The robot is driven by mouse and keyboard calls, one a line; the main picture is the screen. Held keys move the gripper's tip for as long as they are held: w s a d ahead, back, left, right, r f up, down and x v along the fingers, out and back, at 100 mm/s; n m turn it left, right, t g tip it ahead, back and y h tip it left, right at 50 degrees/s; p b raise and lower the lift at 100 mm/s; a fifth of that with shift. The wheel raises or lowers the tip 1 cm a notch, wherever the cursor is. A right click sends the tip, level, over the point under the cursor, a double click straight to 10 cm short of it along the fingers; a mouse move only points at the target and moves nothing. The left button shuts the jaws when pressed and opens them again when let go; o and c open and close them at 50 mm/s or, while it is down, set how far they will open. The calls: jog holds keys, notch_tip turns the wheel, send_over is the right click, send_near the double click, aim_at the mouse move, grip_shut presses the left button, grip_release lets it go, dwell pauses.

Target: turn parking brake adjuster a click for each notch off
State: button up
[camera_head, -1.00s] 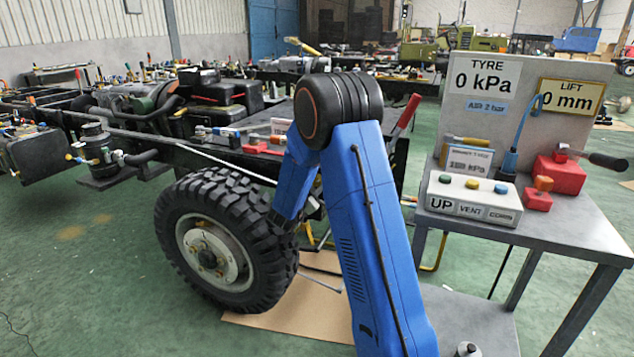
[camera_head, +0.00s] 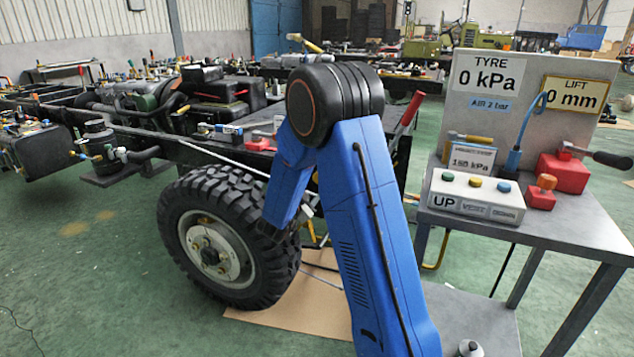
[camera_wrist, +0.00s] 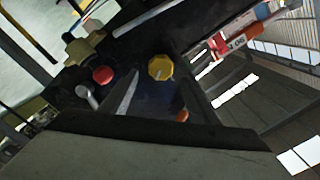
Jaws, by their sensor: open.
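In the wrist view a yellow knob (camera_wrist: 161,67) with a pale mark sits on a dark surface, and a red round knob (camera_wrist: 103,75) is to its left. I cannot tell whether either is the parking brake adjuster, and no notches can be made out. My gripper (camera_wrist: 163,102) is open at the lower middle, its fingers on either side below the yellow knob, with nothing seen between them. Contact with the knob cannot be judged.
A grey bench (camera_head: 590,235) at right carries a panel reading 0 kPa and 0 mm, a button box (camera_head: 474,196) and red blocks. Brown cardboard (camera_head: 300,310) lies under the wheel. A brass fitting (camera_wrist: 85,45) is at upper left in the wrist view. Green floor at left is open.

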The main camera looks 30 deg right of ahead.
jog(key=v, duration=1)
jog(key=shift+s+a, duration=0.1)
jog(key=shift+a, duration=0.05)
jog(key=a+r+n+t+y, duration=0.3)
jog(key=a+r+n+y, duration=0.35)
jog(key=y, duration=0.25)
jog(key=s+a+r+n+g+y, duration=0.25)
jog(key=s+a+n+y, duration=0.4)
jog(key=s, duration=0.45)
jog(key=s+d+f+n+g, duration=0.1)
jog(key=s+n+g, duration=0.1)
jog(key=s, duration=0.8)
jog(key=s+d+f+n+g+h, duration=0.1)
jog(key=s+n+g, duration=0.1)
jog(key=s, duration=0.8)
jog(key=s+d+f+n+g, duration=0.1)
jog(key=s+d+n+g, duration=0.1)
jog(key=s, duration=0.8)
jog(key=shift+s+g, duration=0.35)
